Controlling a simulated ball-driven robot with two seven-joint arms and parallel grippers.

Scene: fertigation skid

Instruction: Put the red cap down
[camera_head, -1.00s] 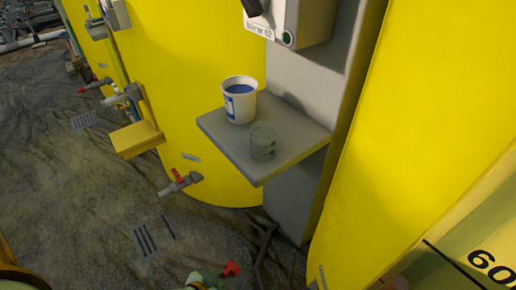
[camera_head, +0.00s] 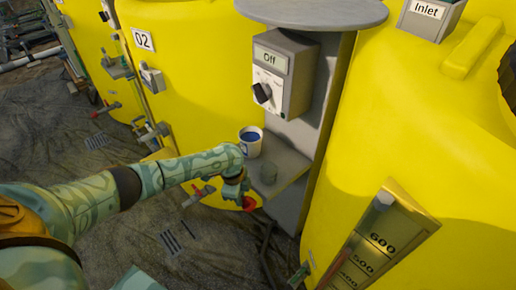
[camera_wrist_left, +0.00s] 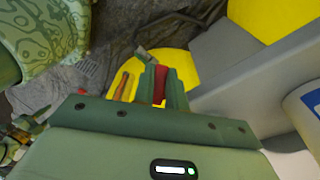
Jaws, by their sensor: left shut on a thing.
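My left gripper (camera_head: 240,192) is shut on the red cap (camera_head: 249,203), in front of the small grey shelf's left edge. In the left wrist view the red cap (camera_wrist_left: 160,84) shows between the green fingers (camera_wrist_left: 160,90), which hide part of it. The grey shelf (camera_head: 292,168) holds a white cup (camera_head: 251,148) with blue liquid and a small grey-green translucent cylinder (camera_head: 268,174). I cannot tell the exact gap between the cap and the shelf. My right gripper is not in view.
A grey control box (camera_head: 285,75) reading "Off" is above the shelf. Large yellow tanks (camera_head: 420,130) stand on both sides. A red-handled valve (camera_head: 198,196) sits low beside my left forearm. In the wrist view the white cup (camera_wrist_left: 308,108) is at the right edge.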

